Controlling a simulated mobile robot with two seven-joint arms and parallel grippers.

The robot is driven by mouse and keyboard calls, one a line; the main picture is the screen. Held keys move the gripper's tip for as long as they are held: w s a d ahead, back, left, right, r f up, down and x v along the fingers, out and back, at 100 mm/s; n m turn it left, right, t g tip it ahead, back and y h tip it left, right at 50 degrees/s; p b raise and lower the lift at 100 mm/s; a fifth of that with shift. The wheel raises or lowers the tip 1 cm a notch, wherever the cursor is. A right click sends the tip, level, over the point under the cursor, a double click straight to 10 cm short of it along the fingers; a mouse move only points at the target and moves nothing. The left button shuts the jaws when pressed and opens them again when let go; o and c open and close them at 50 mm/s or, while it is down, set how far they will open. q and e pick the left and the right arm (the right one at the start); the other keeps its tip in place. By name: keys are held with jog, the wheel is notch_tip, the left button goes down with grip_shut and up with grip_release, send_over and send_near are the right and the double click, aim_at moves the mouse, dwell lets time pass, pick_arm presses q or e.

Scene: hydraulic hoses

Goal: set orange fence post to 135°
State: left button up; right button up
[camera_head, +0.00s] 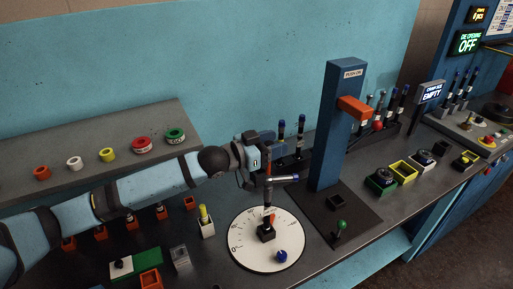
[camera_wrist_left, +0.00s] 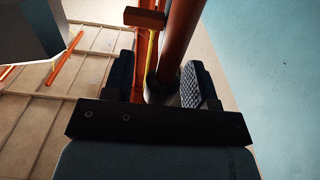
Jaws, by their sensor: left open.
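A round white dial (camera_head: 240,247) with angle marks lies on the bench. A dark block (camera_head: 266,233) stands at its middle with a small orange part (camera_head: 272,217), and an upright post rises above it. I cannot read the angle it points to. My left gripper (camera_head: 262,160) is open at the top of this post. In the left wrist view, an orange-brown cylinder (camera_wrist_left: 180,35) and an orange strip (camera_wrist_left: 143,65) lie between the open fingers, which stand apart. Whether the fingers touch them cannot be told. My right gripper is not in view.
A blue column (camera_head: 338,130) with an orange arm (camera_head: 355,108) stands right of the dial. A blue knob (camera_head: 281,256) sits on the dial. A yellow-topped holder (camera_head: 206,222) stands left of it. A grey shelf (camera_head: 90,150) with coloured rings is behind my arm.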

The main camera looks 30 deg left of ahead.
pick_arm(q)
jog(key=b+v, duration=0.2)
jog(key=v, duration=1.1)
jog(key=shift+s+b, duration=0.15)
jog(key=shift+b, duration=0.2)
jog(key=shift+a, duration=0.1)
